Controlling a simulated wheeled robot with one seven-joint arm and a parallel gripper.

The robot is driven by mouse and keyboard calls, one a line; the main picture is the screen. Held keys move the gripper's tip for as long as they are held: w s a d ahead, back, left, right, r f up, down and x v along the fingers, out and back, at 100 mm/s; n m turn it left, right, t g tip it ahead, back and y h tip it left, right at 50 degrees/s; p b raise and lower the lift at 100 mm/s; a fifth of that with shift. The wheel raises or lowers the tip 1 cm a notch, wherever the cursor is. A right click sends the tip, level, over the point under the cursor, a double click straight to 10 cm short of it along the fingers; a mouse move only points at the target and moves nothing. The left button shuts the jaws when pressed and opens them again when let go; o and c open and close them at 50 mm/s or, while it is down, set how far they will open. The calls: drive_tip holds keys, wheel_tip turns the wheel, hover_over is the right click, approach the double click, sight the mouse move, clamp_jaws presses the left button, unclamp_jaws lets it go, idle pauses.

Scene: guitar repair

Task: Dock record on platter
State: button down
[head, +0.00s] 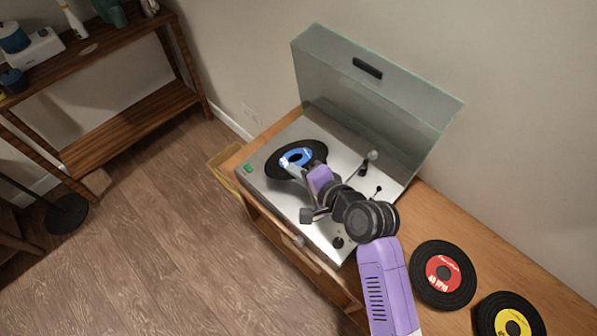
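A black record with a blue label (298,155) is over the platter area of the silver turntable (345,160). It looks flat there, but I cannot tell whether it is seated or slightly above the platter, which it hides. My gripper (290,171) reaches in from the lower right, with its tip over the record's near edge and label. The fingers are small and blurred, so I cannot tell whether they grip the record. The tonearm (362,167) is to the right of the record.
The turntable's clear lid (370,90) stands open behind it. A red-label record (443,274) and a yellow-label record (509,318) lie on the wooden cabinet top (480,240) at right. A wooden shelf (130,125) stands at left, with open floor between.

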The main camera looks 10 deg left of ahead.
drive_tip(key=c, duration=1.8)
unclamp_jaws()
drive_tip(key=shift+p+v, duration=2.7)
drive_tip(key=shift+v, duration=1.35)
drive_tip(key=r+p, duration=0.1)
drive_tip(key=r, duration=0.1)
drive_tip(key=s+d+r+p, duration=0.1)
drive_tip(key=r, duration=0.2)
drive_tip(key=s+r, duration=0.1)
drive_tip(key=r, duration=0.1)
drive_tip(key=shift+d+r+p, duration=0.2)
drive_tip(key=shift+d+p, duration=0.2)
drive_tip(key=shift+w, duration=0.1)
